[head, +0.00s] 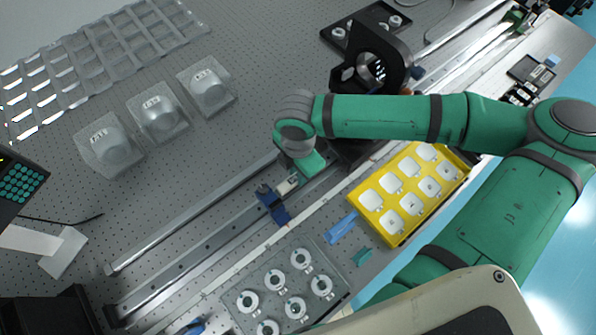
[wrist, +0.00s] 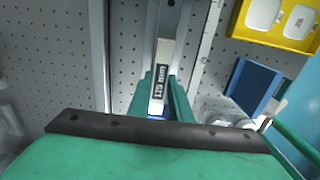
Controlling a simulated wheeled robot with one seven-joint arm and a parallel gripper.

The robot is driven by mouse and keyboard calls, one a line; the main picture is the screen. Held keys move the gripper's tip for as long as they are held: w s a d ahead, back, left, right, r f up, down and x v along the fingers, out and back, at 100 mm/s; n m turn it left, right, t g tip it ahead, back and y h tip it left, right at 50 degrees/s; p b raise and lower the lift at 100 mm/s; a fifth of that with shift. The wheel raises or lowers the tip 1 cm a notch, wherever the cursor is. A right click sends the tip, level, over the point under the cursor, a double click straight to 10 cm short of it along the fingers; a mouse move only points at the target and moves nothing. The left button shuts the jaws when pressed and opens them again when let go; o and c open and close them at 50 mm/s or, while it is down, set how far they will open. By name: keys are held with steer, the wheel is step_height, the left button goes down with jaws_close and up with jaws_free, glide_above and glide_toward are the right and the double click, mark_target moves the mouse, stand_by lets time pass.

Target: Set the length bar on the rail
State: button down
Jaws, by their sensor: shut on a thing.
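The length bar (wrist: 160,75) is a pale narrow bar with a black label, seen in the wrist view between my two green fingers. My gripper (wrist: 164,98) is shut on it. In the head view my gripper (head: 300,172) is low over the rail (head: 200,250), and a pale end of the bar (head: 288,185) shows beside it. A dark blue block (head: 272,204) sits on the rail just lower left of the bar. I cannot tell whether bar and block touch, or whether the bar rests on the rail.
A yellow tray (head: 403,236) of white pieces and a light blue item (head: 341,227) lie right of the rail. A grey tray (head: 262,284) with several rings is in front. A black mount (head: 390,55) stands behind my gripper. Clear domed cases (head: 160,117) stand left.

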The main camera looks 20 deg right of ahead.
steer(key=shift+f, duration=0.3)
steer(key=c, duration=1.6)
jaws_free()
step_height(320, 180, up, 12)
steer(key=shift+r, duration=0.2)
